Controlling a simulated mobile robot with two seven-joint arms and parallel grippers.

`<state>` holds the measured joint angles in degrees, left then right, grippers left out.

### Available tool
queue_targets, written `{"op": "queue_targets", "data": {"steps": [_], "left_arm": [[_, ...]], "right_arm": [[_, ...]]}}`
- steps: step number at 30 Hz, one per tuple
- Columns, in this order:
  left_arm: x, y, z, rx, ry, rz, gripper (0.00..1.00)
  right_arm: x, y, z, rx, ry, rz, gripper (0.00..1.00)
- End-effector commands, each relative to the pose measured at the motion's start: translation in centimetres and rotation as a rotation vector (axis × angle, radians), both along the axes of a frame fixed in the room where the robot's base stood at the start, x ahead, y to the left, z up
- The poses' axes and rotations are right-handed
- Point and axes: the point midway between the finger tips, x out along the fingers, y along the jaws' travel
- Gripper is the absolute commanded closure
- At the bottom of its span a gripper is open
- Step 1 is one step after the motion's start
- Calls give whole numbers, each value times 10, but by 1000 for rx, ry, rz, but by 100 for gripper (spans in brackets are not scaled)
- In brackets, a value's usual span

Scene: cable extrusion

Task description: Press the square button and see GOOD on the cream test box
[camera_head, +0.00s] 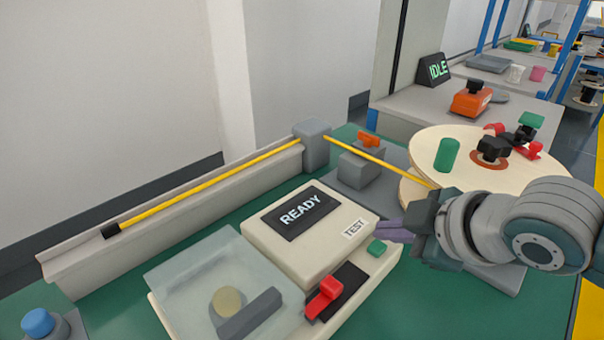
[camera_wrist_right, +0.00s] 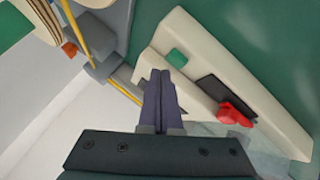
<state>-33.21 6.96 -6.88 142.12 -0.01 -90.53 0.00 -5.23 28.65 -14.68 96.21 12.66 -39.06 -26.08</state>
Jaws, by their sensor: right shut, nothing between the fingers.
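The cream test box (camera_head: 284,262) stands on the green bench, and its dark display (camera_head: 299,212) reads READY. The green square button (camera_head: 377,247) sits on its right ledge, near the TEST label (camera_head: 355,228). The button also shows in the right wrist view (camera_wrist_right: 176,58). My right gripper (camera_head: 384,232) is shut and empty. Its purple fingertips are close to the button, just behind it in the head view; whether they touch anything I cannot tell. In the wrist view the fingertips (camera_wrist_right: 161,74) end just below the button. My left gripper is not in view.
A red lever (camera_head: 325,292) and a clear cover (camera_head: 215,278) are on the box's front part. A yellow cable (camera_head: 210,186) runs along a grey rail to a wooden reel (camera_head: 455,165). A blue knob (camera_head: 38,323) is at lower left. An IDLE sign (camera_head: 434,70) stands behind.

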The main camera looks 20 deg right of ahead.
Motion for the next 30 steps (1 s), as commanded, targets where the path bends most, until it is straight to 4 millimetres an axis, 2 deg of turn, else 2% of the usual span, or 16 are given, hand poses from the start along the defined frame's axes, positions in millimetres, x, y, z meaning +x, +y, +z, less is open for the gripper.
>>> {"op": "queue_targets", "data": {"steps": [14, 30], "left_arm": [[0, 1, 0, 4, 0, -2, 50], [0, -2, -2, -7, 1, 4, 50]], "right_arm": [[0, 0, 0, 0, 0, 0, 100], [0, 0, -9, 0, 0, 0, 100]]}}
